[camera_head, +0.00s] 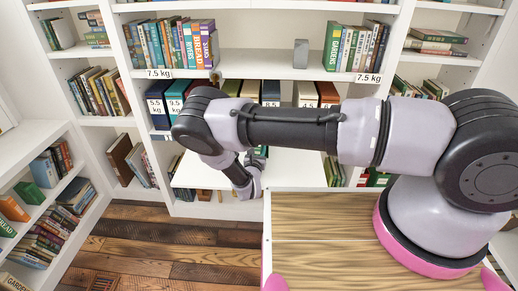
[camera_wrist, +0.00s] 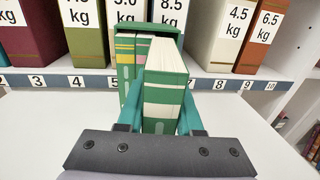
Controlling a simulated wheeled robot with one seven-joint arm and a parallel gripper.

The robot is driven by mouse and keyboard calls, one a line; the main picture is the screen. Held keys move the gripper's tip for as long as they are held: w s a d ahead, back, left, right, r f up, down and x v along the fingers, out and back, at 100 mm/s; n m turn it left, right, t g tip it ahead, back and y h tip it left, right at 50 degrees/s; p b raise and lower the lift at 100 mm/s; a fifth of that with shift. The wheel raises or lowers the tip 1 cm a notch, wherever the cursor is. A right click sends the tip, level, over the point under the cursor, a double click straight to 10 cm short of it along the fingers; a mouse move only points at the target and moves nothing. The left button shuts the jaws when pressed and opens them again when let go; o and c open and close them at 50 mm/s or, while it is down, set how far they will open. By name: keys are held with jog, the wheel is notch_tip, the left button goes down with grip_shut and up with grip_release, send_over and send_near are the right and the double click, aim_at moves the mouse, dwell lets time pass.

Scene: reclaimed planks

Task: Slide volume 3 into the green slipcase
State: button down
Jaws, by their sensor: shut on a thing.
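In the wrist view my gripper (camera_wrist: 160,108) is shut on a green book (camera_wrist: 165,88), presumably volume 3, with its pale page block facing up and towards me. No volume number is readable. The green slipcase (camera_wrist: 108,28) stands just beyond, its open side towards me. Thinner green volumes with yellow and pink bands (camera_wrist: 125,60) stand at its left. The held book is at the right side of the opening, beside them. Its far end meets the slipcase; how deep it sits inside is hidden. In the head view my arm covers the slipcase and book.
Weight-marked binders (camera_wrist: 220,35) stand behind on a shelf with a numbered edge (camera_wrist: 85,82). The white surface (camera_wrist: 40,115) is clear on both sides of the book. Full bookshelves (camera_head: 180,42) surround the spot, and the plank floor (camera_head: 170,245) is open at the lower left.

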jog(key=shift+s, duration=0.35)
dwell(0.5)
jog(key=shift+d+n+y, duration=0.25)
jog(key=shift+n+y, duration=0.45)
jog(key=shift+y, duration=0.4)
jog(key=shift+w+d, duration=0.1)
jog(key=shift+w, duration=0.3)
dwell(0.4)
jog(key=shift+s, duration=0.1)
